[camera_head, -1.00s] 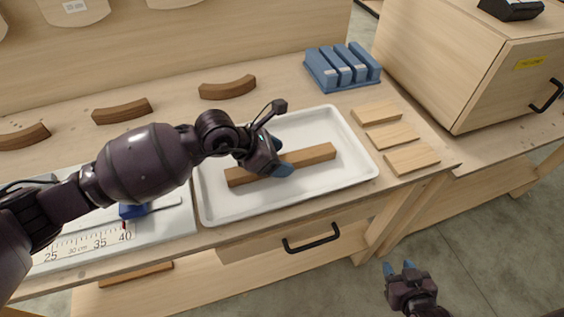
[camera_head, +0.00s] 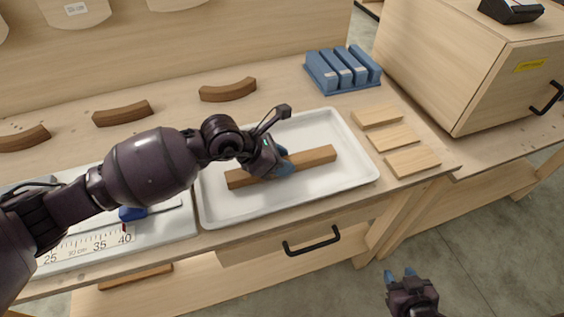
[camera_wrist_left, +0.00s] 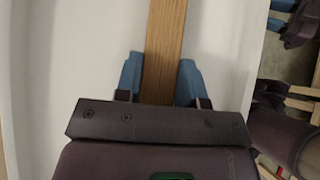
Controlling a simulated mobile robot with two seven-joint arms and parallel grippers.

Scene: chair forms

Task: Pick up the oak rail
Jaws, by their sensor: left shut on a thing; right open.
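The oak rail (camera_head: 315,157) is a straight brown wooden bar lying in the white tray (camera_head: 355,172) in the head view. My left gripper (camera_head: 283,166) is over the middle of the rail, with its blue fingers shut on the rail's sides. In the left wrist view the rail (camera_wrist_left: 165,45) runs away between the two blue fingers (camera_wrist_left: 160,82). The rail looks to be still in the tray; I cannot tell whether it touches the bottom. My right gripper (camera_head: 400,274) is open and empty, in front of the bench above the floor.
Several curved brown pieces (camera_head: 228,90) lie behind the tray. A blue rack (camera_head: 342,70) and pale wood blocks (camera_head: 394,137) are to its right, beside a wooden cabinet (camera_head: 490,75). A ruled measuring board (camera_head: 165,222) lies to its left. A drawer handle (camera_head: 311,241) is below.

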